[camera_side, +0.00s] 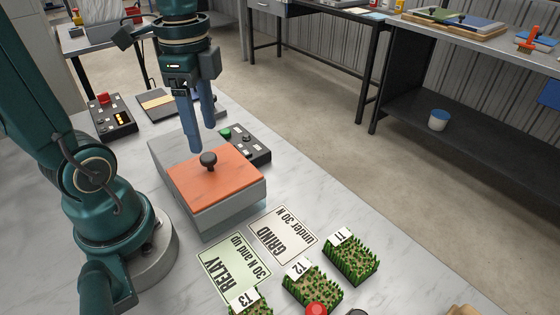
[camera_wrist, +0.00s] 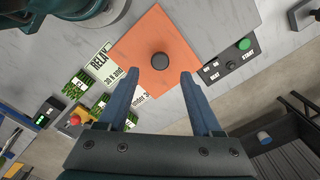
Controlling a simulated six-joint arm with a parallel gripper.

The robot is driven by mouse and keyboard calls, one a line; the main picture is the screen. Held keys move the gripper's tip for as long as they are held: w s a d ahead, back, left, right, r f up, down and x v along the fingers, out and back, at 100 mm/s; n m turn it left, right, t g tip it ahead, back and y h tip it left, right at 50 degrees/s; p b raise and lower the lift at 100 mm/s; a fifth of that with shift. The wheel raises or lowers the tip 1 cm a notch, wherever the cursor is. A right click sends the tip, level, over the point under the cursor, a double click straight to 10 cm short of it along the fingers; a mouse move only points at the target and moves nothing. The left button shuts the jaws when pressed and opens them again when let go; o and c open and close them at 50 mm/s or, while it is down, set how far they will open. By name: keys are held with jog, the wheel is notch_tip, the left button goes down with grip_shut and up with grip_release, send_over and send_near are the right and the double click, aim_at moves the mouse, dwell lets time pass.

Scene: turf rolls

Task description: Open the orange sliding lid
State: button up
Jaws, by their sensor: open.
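The orange sliding lid (camera_side: 225,179) lies flat on a grey box (camera_side: 218,216) and covers its near part in the side view. A black round knob (camera_side: 208,160) stands on the lid. The box's far top part is bare grey. My gripper (camera_side: 199,140) points down above the far side of the lid, close to the knob but apart from it. In the wrist view the orange lid (camera_wrist: 157,55) and knob (camera_wrist: 160,61) show ahead of and between the blue fingers (camera_wrist: 159,85), which are spread with nothing between their tips. The box's inside is hidden.
A control box with a green button (camera_side: 240,143) stands just beyond the grey box. Two printed cards, RELAY (camera_side: 236,264) and GRIND (camera_side: 283,234), lie in front. Turf pieces T1 (camera_side: 350,261), T2 (camera_side: 313,288) and T3 (camera_side: 249,303) sit nearby. Another panel (camera_side: 111,118) stands at the back left.

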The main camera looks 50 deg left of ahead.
aim_at(208, 156)
jog(key=shift+f, duration=2.55)
grip_shut()
jog(key=shift+a, duration=0.1)
